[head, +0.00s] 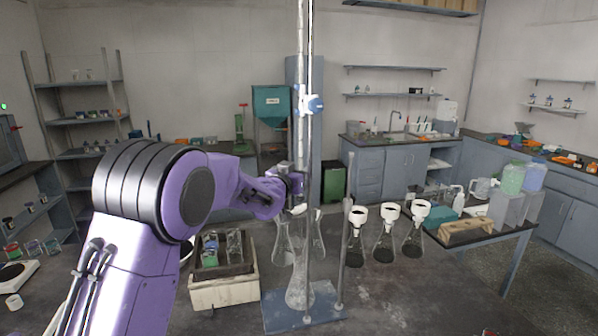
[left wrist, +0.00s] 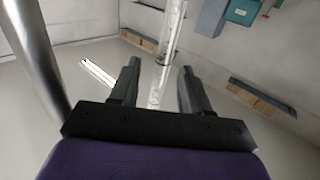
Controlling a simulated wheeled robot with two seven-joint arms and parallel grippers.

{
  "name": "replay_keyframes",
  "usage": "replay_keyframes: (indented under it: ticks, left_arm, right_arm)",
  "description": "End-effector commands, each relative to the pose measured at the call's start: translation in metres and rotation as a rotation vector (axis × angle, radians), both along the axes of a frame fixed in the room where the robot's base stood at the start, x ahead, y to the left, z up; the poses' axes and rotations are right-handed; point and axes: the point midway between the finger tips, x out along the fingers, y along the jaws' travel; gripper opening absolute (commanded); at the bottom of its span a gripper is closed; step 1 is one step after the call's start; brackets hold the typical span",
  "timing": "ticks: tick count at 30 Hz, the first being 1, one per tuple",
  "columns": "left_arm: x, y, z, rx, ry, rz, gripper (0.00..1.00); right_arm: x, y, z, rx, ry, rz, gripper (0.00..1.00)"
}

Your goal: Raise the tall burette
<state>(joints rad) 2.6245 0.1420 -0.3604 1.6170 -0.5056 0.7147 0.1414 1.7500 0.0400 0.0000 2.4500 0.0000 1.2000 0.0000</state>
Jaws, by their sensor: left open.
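The tall burette (head: 301,60) is a thin clear glass tube standing upright beside a metal stand rod (head: 309,150). A blue and white clamp (head: 310,104) is on the stand, at the burette. My left gripper (head: 297,186) is at the burette's lower part, below the clamp, and its fingers are hard to make out in the head view. In the left wrist view, my left gripper (left wrist: 158,88) is open, with the burette (left wrist: 172,35) running between its two fingers; I cannot tell whether either finger touches it. My right gripper is not in view.
The stand's blue base plate (head: 275,313) carries a glass flask (head: 299,288). A shorter metal rod (head: 346,225) stands to the right. Several flasks with white-rimmed funnels (head: 390,211) stand further right. The bench's front right is mostly clear.

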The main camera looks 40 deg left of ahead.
Motion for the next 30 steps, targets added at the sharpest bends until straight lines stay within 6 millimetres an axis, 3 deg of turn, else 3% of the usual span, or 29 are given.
replay_keyframes:
  ticks: [5,16,21,30]
  left_arm:
    - [-0.001,0.0,-0.001,0.0,0.002,0.0,0.47]
    - [-0.049,-0.01,-0.001,0.0,0.001,0.0,0.47]
    - [-0.06,-0.012,-0.001,0.0,0.002,0.0,0.47]
    - [-0.085,-0.017,0.041,0.001,-0.001,-0.001,0.47]
  right_arm:
    - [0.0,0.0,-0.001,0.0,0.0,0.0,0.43]
    - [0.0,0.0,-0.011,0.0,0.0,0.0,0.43]
    - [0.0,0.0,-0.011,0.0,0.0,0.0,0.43]
    - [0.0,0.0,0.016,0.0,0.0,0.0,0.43]
